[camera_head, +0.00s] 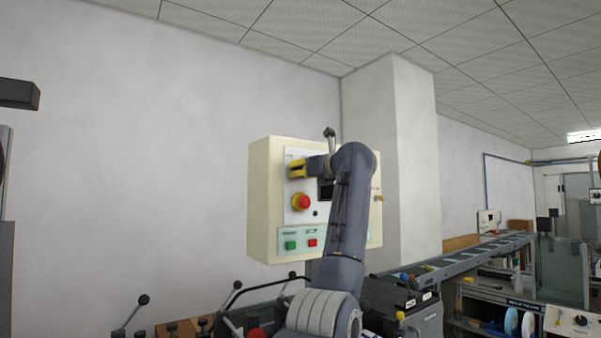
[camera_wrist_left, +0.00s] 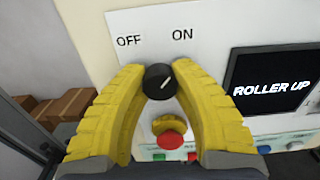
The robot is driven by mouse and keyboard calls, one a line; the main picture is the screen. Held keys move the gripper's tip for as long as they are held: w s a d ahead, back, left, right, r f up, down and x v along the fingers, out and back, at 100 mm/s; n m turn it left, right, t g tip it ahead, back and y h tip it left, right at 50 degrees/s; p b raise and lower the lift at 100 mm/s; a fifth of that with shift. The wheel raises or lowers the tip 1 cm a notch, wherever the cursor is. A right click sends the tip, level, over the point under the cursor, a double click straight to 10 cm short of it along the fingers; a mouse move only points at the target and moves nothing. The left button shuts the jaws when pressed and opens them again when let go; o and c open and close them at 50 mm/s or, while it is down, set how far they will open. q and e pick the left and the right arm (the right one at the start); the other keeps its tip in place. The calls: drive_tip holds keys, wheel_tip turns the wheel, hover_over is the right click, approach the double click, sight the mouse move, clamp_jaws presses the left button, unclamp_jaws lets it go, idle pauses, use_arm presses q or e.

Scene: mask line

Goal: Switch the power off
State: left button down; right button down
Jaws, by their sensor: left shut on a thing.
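The cream control box (camera_head: 262,200) is on the wall in the middle of the head view. The black rotary power knob (camera_wrist_left: 160,82) is on its white panel, under the labels OFF and ON. The knob's white mark points up and right, toward ON. My left gripper (camera_head: 297,168) is at the panel, and its yellow fingers are shut on the knob, one on each side. In the left wrist view the gripper (camera_wrist_left: 160,80) frames the knob from below. The knob itself is hidden by the gripper in the head view. My right gripper is not in view.
A red emergency button (camera_head: 304,202) on a yellow base sits below the knob. Green (camera_head: 291,245) and red (camera_head: 312,243) push buttons are lower. A ROLLER UP screen (camera_wrist_left: 275,85) is right of the knob. A conveyor (camera_head: 455,262) runs to the right.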

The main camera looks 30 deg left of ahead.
use_arm(q)
drive_tip(key=shift+w+f, duration=0.1)
drive_tip(key=shift+f, duration=0.1)
idle(0.3)
drive_tip(key=n, duration=0.7)
drive_tip(key=shift+n, duration=0.4)
drive_tip(key=n, duration=0.4)
drive_tip(key=shift+r+n, duration=0.1)
drive_tip(key=shift+n, duration=2)
